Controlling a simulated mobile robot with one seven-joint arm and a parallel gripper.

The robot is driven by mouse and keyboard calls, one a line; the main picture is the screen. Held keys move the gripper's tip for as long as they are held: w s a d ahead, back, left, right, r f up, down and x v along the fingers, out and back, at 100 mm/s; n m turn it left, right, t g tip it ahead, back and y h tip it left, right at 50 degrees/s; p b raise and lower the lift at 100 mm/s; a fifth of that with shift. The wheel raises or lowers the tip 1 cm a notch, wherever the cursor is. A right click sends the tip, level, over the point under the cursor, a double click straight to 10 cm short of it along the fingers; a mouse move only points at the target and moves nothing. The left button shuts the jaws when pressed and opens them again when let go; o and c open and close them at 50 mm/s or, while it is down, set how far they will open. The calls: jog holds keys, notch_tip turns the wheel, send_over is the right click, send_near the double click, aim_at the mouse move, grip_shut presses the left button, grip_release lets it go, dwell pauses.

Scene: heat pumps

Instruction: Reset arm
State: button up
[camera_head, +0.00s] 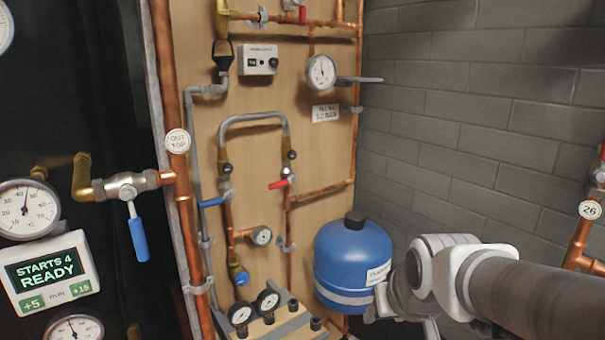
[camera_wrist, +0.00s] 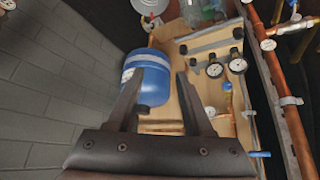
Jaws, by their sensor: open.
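My gripper (camera_wrist: 160,75) is open and empty in the wrist view, with its two dark fingers spread apart. The blue tank (camera_wrist: 150,82) shows beyond and between the fingers; I cannot tell how far off it is. In the head view my arm (camera_head: 450,275) comes in from the lower right, and its end is beside the blue tank (camera_head: 352,258), on the tank's right. The fingers do not show clearly there.
A wooden panel (camera_head: 255,95) carries copper and grey pipes, valves and gauges. A display reading "STARTS 4 READY" (camera_head: 45,268) and a blue-handled valve (camera_head: 137,235) are at left. A grey block wall (camera_head: 470,130) stands behind my arm. More pipework (camera_head: 585,225) is at far right.

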jog(key=s+r, duration=0.3)
jog(key=s, duration=0.9)
notch_tip(320, 180, up, 17)
jog(key=g+p, duration=0.1)
jog(key=p, duration=1.6)
jog(key=shift+w+d, duration=0.25)
jog(key=shift+d, duration=0.1)
jog(key=shift+f, duration=0.1)
dwell(3.9)
